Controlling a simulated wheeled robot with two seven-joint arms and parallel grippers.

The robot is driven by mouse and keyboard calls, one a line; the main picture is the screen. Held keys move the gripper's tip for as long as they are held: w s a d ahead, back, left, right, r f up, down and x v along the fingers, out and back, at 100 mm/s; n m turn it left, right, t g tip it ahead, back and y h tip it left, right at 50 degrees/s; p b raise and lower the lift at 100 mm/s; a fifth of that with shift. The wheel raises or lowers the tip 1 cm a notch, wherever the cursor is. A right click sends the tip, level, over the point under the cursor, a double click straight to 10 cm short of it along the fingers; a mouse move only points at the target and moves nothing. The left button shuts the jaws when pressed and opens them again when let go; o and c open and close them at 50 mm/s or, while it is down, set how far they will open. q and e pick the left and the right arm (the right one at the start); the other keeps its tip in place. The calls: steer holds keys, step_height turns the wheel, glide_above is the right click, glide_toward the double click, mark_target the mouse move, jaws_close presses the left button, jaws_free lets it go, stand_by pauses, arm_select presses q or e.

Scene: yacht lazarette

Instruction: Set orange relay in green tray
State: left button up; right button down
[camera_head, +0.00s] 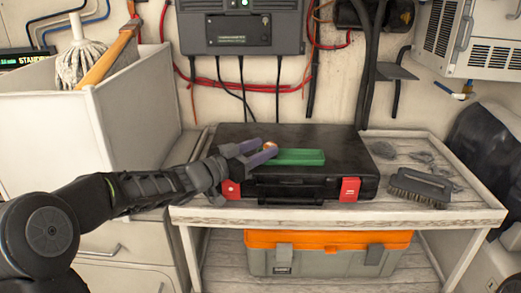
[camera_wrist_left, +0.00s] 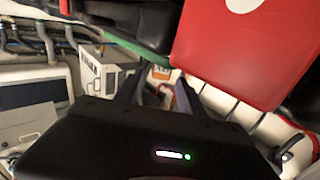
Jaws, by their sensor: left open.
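The orange relay (camera_head: 270,146) is a small orange piece on top of the black case, partly hidden by my gripper. The green tray (camera_head: 299,157) is a shallow, long tray lying on the case just right of the relay. My left gripper (camera_head: 265,150) has purple fingers and is open, with its tips around or right beside the relay; I cannot tell if they touch it. In the left wrist view an orange piece (camera_wrist_left: 161,73) shows between the fingers, and a green strip (camera_wrist_left: 128,46) lies beyond. My right gripper is not in view.
The black case (camera_head: 340,170) with red latches (camera_head: 350,189) lies on a wooden bench top (camera_head: 455,213). A black brush (camera_head: 420,187) lies to its right. An orange-lidded toolbox (camera_head: 325,240) sits on the shelf below. A white bin (camera_head: 130,115) stands left. Cables hang behind.

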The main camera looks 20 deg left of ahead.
arm_select(q)
steer(key=v, duration=1.2)
